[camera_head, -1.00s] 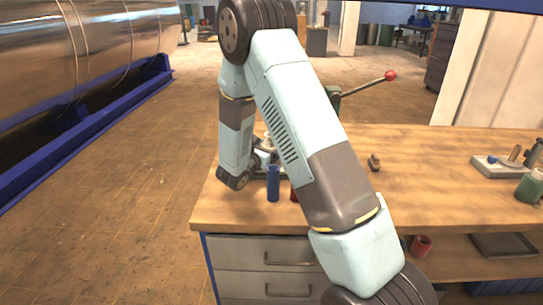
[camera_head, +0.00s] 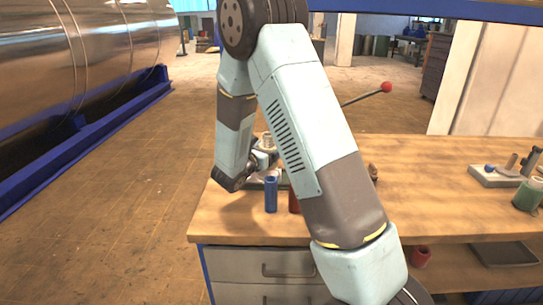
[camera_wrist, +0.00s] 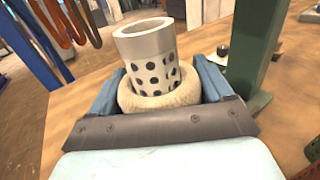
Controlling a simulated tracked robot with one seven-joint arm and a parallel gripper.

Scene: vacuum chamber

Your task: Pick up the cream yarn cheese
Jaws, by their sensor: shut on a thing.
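The cream yarn cheese (camera_wrist: 158,103) is a thick cream ring around a pale perforated tube (camera_wrist: 150,60) in the wrist view. My gripper (camera_wrist: 160,84) is shut on it, with one blue finger against each side of the cream ring. The tube's open top sticks up above the fingers. In the head view my gripper (camera_head: 262,160) is over the bench's far left part, and the pale tube (camera_head: 267,139) shows just above it. My arm hides part of this area. I cannot tell how far the cheese is above the bench.
A blue cylinder (camera_head: 271,195) and a partly hidden red one (camera_head: 294,202) stand on the wooden bench (camera_head: 430,203) near my gripper. A green post (camera_wrist: 255,45) stands close on the right in the wrist view. A red-knobbed lever (camera_head: 386,87) rises behind my arm.

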